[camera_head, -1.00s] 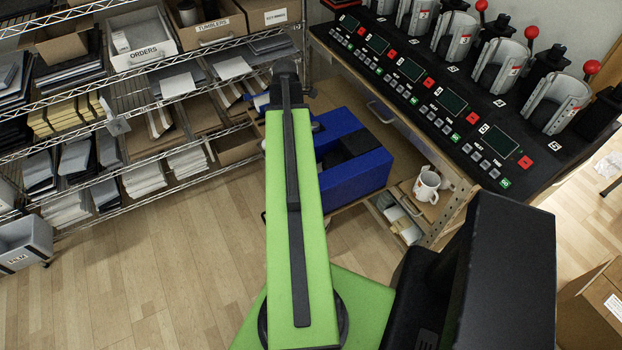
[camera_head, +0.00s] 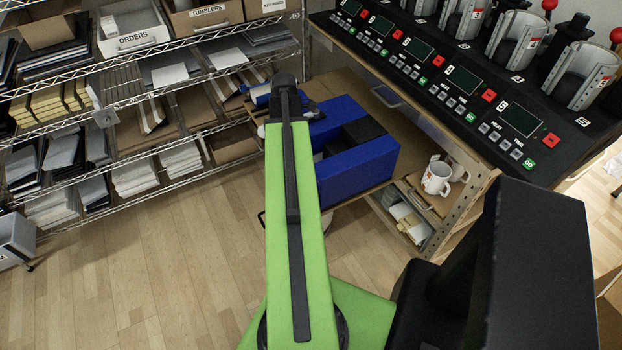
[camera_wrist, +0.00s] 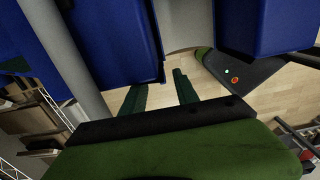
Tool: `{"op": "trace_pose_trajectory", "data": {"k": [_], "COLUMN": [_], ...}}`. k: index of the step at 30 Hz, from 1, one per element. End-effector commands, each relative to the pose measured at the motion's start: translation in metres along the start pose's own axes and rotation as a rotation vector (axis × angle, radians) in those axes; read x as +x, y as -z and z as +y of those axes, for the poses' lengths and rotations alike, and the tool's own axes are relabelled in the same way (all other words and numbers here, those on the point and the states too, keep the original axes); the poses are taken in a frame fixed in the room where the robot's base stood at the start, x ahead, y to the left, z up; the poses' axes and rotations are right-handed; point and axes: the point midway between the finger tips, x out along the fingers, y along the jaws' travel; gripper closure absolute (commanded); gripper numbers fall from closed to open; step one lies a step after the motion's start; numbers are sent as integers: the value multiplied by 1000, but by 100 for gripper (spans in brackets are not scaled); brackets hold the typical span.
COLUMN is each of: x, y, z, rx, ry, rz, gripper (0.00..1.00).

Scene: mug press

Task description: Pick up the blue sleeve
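I cannot make out a blue sleeve with certainty in either view. Large blue parts fill the top of the wrist view, and a blue block with a black top shows at the middle of the head view; these may be parts of my own arm. My gripper (camera_wrist: 158,80) shows in the wrist view as two dark green fingers. They stand apart, with pale wooden floor seen between them and nothing held. In the head view my green arm link hides part of the scene, and the gripper is not visible there.
Mug presses on a black bench (camera_head: 450,65) stand at the right. White mugs (camera_head: 436,179) sit on a shelf below. A wire rack (camera_head: 150,95) with paper stacks, an orders bin (camera_head: 133,35) and a tumblers box (camera_head: 207,17) stands left. The wooden floor (camera_head: 140,270) at lower left is clear.

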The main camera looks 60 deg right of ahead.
Motion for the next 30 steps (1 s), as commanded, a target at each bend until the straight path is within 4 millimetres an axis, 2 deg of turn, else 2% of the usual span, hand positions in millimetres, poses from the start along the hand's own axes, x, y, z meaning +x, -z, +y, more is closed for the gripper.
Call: {"op": "trace_pose_trajectory", "data": {"k": [10, 18, 26, 30], "x": [57, 56, 56, 56], "y": [0, 1, 1, 1], "z": [0, 0, 0, 0], "rx": [-1, -1, -1, -2], "ry": [0, 0, 0, 0], "rz": [0, 0, 0, 0], "gripper": [64, 64, 98, 100]}}
